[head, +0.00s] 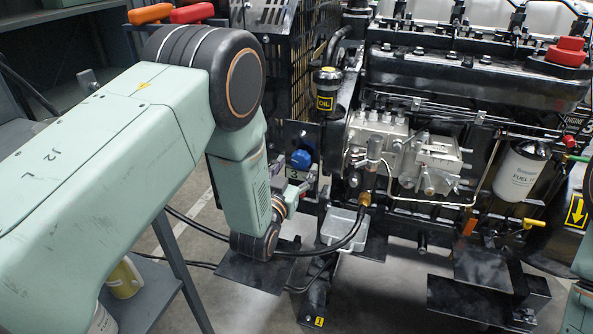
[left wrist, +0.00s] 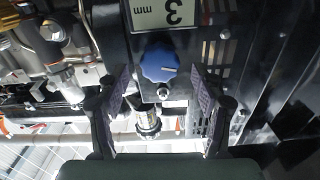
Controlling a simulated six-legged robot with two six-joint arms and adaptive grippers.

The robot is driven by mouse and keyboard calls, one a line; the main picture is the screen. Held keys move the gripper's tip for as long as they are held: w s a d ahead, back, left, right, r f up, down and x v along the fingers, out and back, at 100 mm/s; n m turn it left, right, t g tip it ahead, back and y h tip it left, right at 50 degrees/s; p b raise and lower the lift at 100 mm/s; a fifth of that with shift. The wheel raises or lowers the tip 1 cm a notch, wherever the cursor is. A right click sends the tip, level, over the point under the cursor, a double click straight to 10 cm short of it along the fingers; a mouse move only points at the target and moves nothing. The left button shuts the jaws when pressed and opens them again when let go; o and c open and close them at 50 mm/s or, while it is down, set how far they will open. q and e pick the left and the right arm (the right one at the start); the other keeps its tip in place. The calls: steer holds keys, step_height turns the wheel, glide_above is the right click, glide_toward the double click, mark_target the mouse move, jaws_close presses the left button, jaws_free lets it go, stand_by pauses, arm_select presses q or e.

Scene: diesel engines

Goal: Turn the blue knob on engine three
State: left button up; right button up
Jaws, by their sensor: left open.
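The blue knob (head: 301,158) sits on a dark panel at the left side of the engine (head: 450,130), above a label with a 3. In the left wrist view the picture is upside down, and the knob (left wrist: 159,63) has a white pointer mark. My left gripper (head: 298,186) is just below the knob in the head view and partly hidden by its own wrist. In the left wrist view my left gripper (left wrist: 158,82) is open, with its fingers apart on either side of the knob's line. Contact with the knob cannot be made out. My right gripper is not in view.
A black hose (head: 345,238) runs below my left wrist. A white fuel filter (head: 519,172) hangs further right. A grey metal stand (head: 150,295) is at lower left.

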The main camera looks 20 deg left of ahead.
arm_select(q)
steer(key=shift+w, duration=0.45)
steer(key=c, duration=1.1)
steer(key=shift+c, duration=0.2)
steer(key=shift+n, duration=0.3)
